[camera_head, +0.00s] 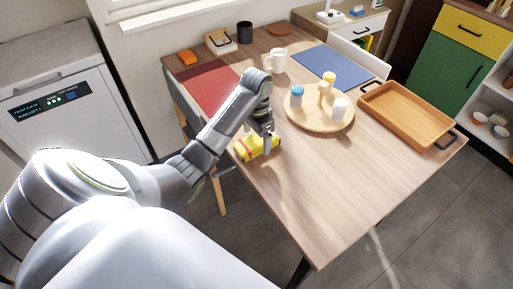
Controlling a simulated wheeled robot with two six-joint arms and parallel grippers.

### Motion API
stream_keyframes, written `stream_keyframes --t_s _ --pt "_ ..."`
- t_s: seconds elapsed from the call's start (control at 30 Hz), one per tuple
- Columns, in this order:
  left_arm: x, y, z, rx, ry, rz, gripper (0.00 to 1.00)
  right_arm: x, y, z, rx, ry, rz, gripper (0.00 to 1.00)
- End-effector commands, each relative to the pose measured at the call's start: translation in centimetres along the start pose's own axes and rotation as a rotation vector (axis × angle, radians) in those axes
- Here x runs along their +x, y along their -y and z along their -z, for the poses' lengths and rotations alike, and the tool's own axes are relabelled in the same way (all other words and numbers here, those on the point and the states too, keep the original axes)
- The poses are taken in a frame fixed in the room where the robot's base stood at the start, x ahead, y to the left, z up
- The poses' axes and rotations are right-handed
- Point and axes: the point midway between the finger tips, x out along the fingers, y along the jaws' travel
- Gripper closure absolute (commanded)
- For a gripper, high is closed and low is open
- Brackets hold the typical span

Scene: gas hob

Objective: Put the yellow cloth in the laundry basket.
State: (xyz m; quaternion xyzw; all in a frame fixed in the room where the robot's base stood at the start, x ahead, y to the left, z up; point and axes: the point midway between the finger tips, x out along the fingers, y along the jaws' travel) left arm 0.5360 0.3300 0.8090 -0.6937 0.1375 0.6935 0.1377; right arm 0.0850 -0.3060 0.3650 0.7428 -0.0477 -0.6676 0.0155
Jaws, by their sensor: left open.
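The yellow cloth (250,149) lies folded near the left edge of the wooden table, with some red showing on it. My left gripper (268,138) is open and points down at the cloth's right end, very close to it. I cannot tell whether the fingers touch the cloth. My left arm comes in from the left and hides part of the table edge. My right gripper is not in view. I see no laundry basket in this view.
On the table (340,190) stand a round wooden board (312,121) with several small containers, a wooden tray (410,114), a white mug (278,61), and red (208,88) and blue (326,62) mats. The table's near part is clear. A white appliance (55,90) stands left.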

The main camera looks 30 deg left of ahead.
Motion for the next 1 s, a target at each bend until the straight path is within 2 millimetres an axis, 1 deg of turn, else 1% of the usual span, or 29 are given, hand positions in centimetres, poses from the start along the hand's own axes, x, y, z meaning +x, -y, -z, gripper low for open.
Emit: stream_keyframes --t_s 0.03,0.13,0.2,0.37,0.47,0.7,0.8,1.0 --pt "1.1 0.0 0.0 0.000 0.001 -0.002 0.13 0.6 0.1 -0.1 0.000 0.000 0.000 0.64" --pt "2.2 -0.1 0.0 0.000 0.003 -0.001 0.13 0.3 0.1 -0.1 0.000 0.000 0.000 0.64" --pt "2.4 0.0 0.0 0.001 0.002 0.000 0.13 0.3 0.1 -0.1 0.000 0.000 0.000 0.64" --pt "2.4 0.0 0.0 0.001 0.001 0.001 0.13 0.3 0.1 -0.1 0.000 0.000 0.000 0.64" --pt "2.4 0.0 0.0 0.001 0.001 0.001 0.23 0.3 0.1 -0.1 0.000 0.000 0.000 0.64" --pt "2.4 0.0 0.0 0.001 0.001 0.001 0.55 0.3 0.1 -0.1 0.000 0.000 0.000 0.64" --pt "2.4 0.0 0.0 0.001 0.001 0.001 0.66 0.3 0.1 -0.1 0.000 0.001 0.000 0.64" --pt "2.3 0.0 0.0 0.001 0.000 0.001 0.66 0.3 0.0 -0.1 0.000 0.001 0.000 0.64"
